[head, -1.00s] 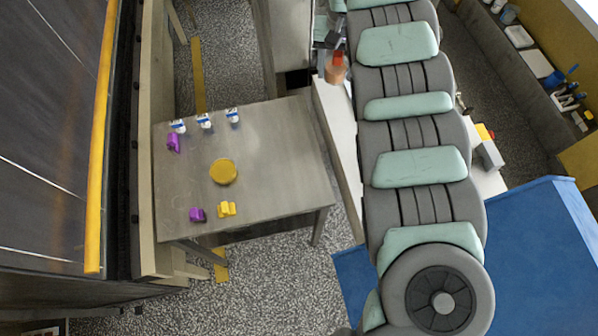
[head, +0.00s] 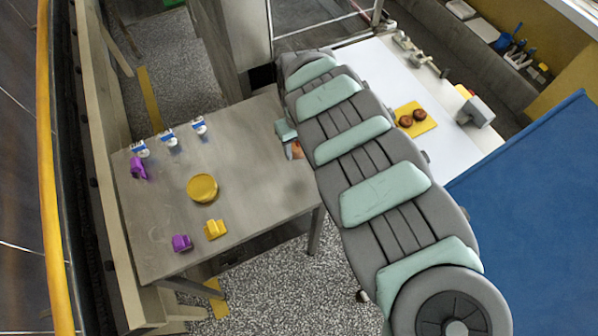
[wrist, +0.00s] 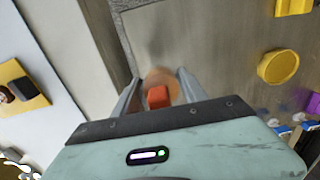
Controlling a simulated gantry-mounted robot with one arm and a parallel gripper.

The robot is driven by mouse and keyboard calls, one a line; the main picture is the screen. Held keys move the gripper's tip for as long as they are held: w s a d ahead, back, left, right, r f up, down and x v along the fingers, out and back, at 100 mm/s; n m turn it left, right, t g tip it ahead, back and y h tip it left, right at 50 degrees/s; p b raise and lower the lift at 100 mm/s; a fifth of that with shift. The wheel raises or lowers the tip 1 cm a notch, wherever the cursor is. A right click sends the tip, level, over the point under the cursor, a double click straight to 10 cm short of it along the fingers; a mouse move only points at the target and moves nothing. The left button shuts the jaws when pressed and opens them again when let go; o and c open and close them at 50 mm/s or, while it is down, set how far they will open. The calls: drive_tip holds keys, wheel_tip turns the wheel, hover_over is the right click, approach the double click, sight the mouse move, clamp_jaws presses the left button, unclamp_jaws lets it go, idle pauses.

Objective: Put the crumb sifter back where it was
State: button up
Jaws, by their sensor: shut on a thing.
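My gripper (wrist: 158,88) is shut on a copper-coloured round thing with a red-orange block on it, which I take to be the crumb sifter (wrist: 160,76). The wrist view shows it between the two fingers, with its lower part blurred. In the head view my gripper (head: 292,146) is over the right edge of the grey metal table (head: 262,170), and only a small orange-brown bit of the sifter (head: 297,150) shows beside my arm. How high it is above the table I cannot tell.
On the table are a round yellow disc (head: 202,188), a yellow block (head: 215,229), purple pieces (head: 182,243) (head: 139,168) and blue-white small containers (head: 169,139). The table's right part is bare. A white counter (head: 385,75) holds a yellow board (head: 415,120) with two brown rounds.

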hover_over(299, 173)
wheel_tip(299, 173, down, 8)
drive_tip(key=shift+r+b, duration=0.15)
drive_tip(key=shift+b, duration=0.15)
drive_tip(key=shift+f, duration=2)
drive_tip(key=shift+f+b, duration=0.15)
drive_tip(key=shift+b, duration=0.2)
drive_tip(key=o, duration=1.2)
